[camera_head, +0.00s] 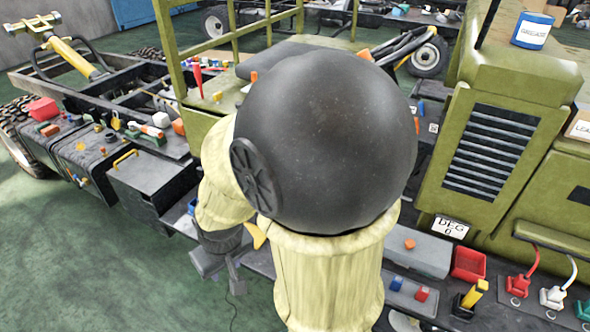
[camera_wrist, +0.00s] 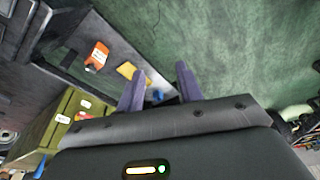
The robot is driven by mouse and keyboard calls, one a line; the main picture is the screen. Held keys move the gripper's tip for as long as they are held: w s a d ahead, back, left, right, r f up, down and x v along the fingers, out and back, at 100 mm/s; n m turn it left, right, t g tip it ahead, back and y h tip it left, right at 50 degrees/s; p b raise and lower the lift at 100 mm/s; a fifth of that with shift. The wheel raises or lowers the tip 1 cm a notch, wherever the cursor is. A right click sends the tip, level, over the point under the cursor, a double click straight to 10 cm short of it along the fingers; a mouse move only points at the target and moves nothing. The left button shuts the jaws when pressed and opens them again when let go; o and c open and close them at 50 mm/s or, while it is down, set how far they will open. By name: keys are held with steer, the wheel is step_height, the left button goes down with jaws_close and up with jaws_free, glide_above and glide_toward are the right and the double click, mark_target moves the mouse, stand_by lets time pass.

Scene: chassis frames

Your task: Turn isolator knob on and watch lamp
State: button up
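My gripper (camera_head: 222,276) hangs low in front of the frame's near side in the head view, partly hidden by my arm. In the wrist view its two purple-grey fingers (camera_wrist: 160,72) stand apart with nothing gripped between them. A yellow piece (camera_wrist: 126,70) lies just left of the left finger, apart from it; a yellow piece (camera_head: 256,236) also shows beside my gripper in the head view. I cannot tell whether it is the isolator knob. A yellow lever-like part on a black base (camera_head: 470,297) stands at the lower right. I cannot pick out the lamp.
Red (camera_head: 518,286) and white (camera_head: 551,297) cabled connectors stand at the right. A red bin (camera_head: 468,264) is near them. My arm hides the middle. Green floor (camera_head: 110,265) is clear at left.

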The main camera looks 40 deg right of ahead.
steer(key=shift+w+a, duration=0.1)
steer(key=shift+a, duration=0.05)
steer(key=o, duration=0.3)
steer(key=shift+s, duration=0.2)
steer(key=o, duration=0.4)
steer(key=shift+w+f, duration=0.2)
steer(key=shift+w, duration=0.05)
steer(key=shift+c, duration=0.2)
steer(key=shift+o, duration=1.3)
steer(key=w+d+f+m+t+b, duration=0.1)
steer(key=w+f+t+b, duration=0.1)
steer(key=w, duration=0.4)
steer(key=w+d+f+m+t+b, duration=0.1)
steer(key=w+f+m+t+b, duration=0.1)
steer(key=w+f+b, duration=0.2)
steer(key=w, duration=0.3)
steer(key=shift+d+t+h+b, duration=0.3)
steer(key=shift+d+h+b, duration=0.05)
steer(key=shift+d+h, duration=0.05)
steer(key=w+d+f+m+t+h+b, duration=0.2)
steer(key=w+d+f+m+h+b, duration=0.15)
steer(key=w+d, duration=0.3)
steer(key=w+d+f+m+t+h+b, duration=0.1)
steer(key=w+d+f+m+h+b, duration=0.2)
steer(key=w+d+h+b, duration=0.3)
steer(key=s+d+f+m+g+h+b, duration=0.3)
steer(key=d+h, duration=0.3)
steer(key=d, duration=0.3)
steer(key=shift+f+m, duration=0.15)
steer(key=shift+m, duration=0.4)
